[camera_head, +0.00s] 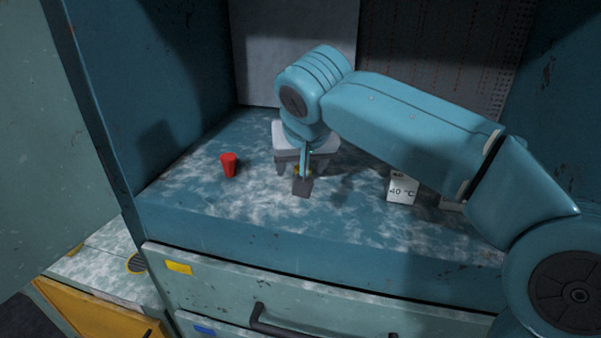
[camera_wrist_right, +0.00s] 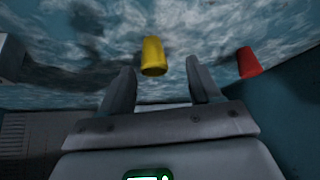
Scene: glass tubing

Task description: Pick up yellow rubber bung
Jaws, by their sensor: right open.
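The yellow rubber bung (camera_wrist_right: 153,56) stands on the marbled blue worktop. In the right wrist view it shows whole, just beyond and between the two fingertips, with a gap to each finger. My right gripper (camera_wrist_right: 159,80) is open and empty. My left gripper is not in view.
A red bung (camera_head: 229,165) stands on the worktop to the left; it also shows in the wrist view (camera_wrist_right: 248,62). A white block marked 40 °C (camera_head: 402,188) stands to the right. Cabinet walls close the left and back. Drawers (camera_head: 330,290) lie below the front edge.

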